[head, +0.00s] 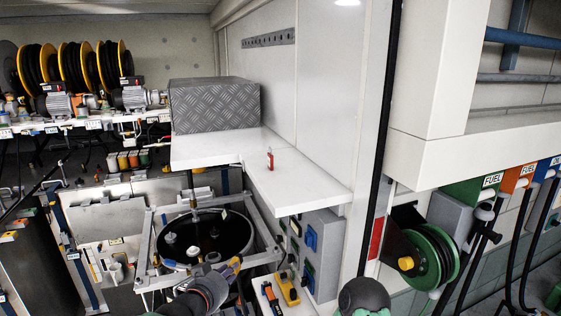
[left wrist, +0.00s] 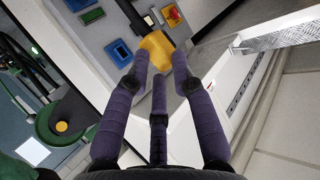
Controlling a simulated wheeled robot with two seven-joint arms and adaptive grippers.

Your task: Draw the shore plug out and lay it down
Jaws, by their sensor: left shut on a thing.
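The yellow shore plug (left wrist: 156,46) sits between the fingertips of my left gripper (left wrist: 160,66) in the left wrist view, with its near end covered by the fingers. In the head view my left gripper (head: 236,264) is over the tank's right front side, with a little yellow showing at its tips. It is shut on the plug. The grey socket panel (head: 323,228) with blue and green sockets is to its right and also lies behind the plug in the left wrist view (left wrist: 100,35). The gripper looks apart from the panel, but depth is hard to judge. My right gripper is not in view.
A white shelf (head: 300,192) with a small red item (head: 270,158) juts out above the panel. A framed round dark tank (head: 225,235) stands left of it. A yellow box (head: 287,288) and an orange tool (head: 270,298) are below. A green reel (head: 433,250) is at right.

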